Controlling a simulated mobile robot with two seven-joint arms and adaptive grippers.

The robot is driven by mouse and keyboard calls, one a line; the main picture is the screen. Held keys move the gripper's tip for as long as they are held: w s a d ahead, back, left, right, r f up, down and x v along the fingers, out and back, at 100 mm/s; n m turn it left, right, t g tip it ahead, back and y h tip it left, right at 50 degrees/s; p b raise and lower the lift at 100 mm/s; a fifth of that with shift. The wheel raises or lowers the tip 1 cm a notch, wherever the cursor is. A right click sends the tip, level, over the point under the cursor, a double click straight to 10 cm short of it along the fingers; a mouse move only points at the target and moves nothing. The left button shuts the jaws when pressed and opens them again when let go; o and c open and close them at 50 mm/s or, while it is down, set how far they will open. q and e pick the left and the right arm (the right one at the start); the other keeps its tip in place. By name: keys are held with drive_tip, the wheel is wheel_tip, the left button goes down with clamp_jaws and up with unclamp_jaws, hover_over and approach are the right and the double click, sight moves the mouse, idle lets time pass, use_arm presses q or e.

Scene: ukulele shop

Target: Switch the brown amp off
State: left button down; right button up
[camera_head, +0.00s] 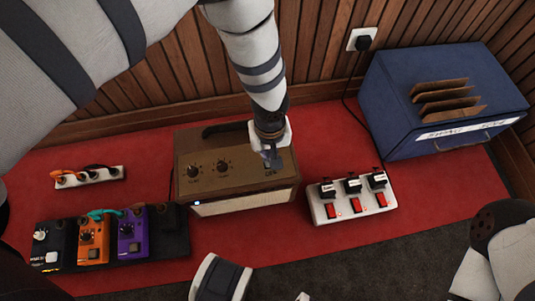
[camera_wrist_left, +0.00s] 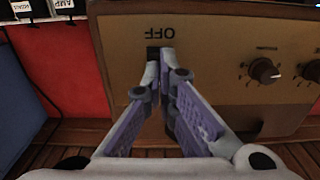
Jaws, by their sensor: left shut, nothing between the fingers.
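The brown amp (camera_head: 230,172) stands on the red mat against the wood-slat wall. Its top has two dark knobs at left and a dark handle behind. A small bluish-white light (camera_head: 197,203) glows at its front left corner. My left gripper (camera_head: 272,163) points down at the right end of the amp's top. In the left wrist view the closed fingertips (camera_wrist_left: 160,60) are at the small dark switch (camera_wrist_left: 153,52), partly covering it. Whether they touch it is unclear. An upside-down OFF label (camera_wrist_left: 160,31) is beside the switch.
A white power strip (camera_head: 322,210) with several plugs and red switches lies right of the amp. A blue box (camera_head: 400,75) stands at the back right. Several pedals (camera_head: 93,240) and a small white strip (camera_head: 65,181) lie at left. Red mat is bare between them.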

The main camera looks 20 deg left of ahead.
use_arm(q)
drive_tip(key=shift+f+b, duration=0.4)
drive_tip(key=shift+f, duration=0.55)
drive_tip(key=shift+r, duration=0.15)
wheel_tip(320, 180, up, 7)
drive_tip(key=p, duration=0.5)
idle(0.5)
